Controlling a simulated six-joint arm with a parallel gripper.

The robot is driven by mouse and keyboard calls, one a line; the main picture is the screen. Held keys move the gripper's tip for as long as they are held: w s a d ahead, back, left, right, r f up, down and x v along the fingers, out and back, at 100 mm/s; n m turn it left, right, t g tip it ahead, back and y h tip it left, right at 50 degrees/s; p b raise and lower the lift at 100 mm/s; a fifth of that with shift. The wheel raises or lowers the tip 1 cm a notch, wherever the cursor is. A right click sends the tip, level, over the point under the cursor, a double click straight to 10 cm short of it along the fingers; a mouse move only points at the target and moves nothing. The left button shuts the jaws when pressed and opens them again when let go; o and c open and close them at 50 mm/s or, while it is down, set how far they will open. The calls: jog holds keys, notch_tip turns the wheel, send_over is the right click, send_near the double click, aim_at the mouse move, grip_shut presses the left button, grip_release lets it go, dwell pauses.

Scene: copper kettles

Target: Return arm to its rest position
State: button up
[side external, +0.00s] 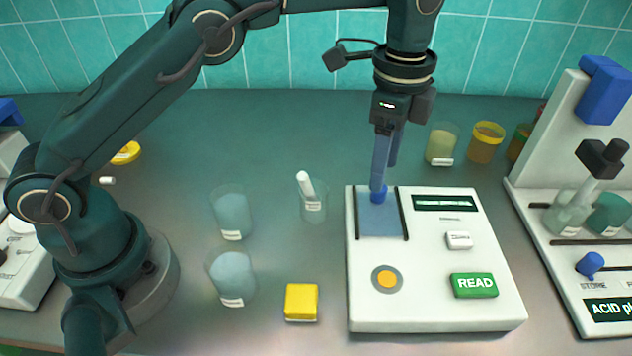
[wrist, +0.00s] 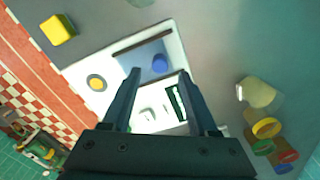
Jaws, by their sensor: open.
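My gripper (side external: 385,176) hangs from the arm with its fingers pointing down over the white instrument box (side external: 430,312). In the wrist view its two fingers (wrist: 160,74) are apart with nothing held between them. A small blue piece (side external: 379,196) stands on the blue-grey plate (side external: 380,225) of the box, close under the fingertips. In the wrist view the blue piece (wrist: 160,63) lies just past the fingertips, in line with the gap. I cannot tell whether a finger touches it.
The box carries a green READ button (side external: 474,285) and an orange round button (side external: 387,279). Left of it stand two cups (side external: 231,215), a beaker with a white rod (side external: 313,208) and a yellow block (side external: 301,301). Jars (side external: 485,143) stand behind; a white rack (side external: 540,215) is right.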

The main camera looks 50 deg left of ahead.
jog(key=shift+r, duration=0.5)
jog(key=s+a+r+n+t, duration=0.2)
jog(key=s+a+r, duration=0.15)
jog(key=r, duration=0.35)
jog(key=s+a+r+n+t, duration=0.1)
jog(key=s+a+r+n, duration=0.2)
jog(key=r, duration=0.4)
jog(key=s+a+f+n+t, duration=0.2)
jog(key=s+a+f+n, duration=0.4)
jog(key=s+f+n, duration=0.3)
jog(key=s, duration=0.3)
jog(key=shift+s+f+t, duration=0.25)
jog(key=shift+s+t, duration=0.05)
jog(key=shift+s, duration=0.1)
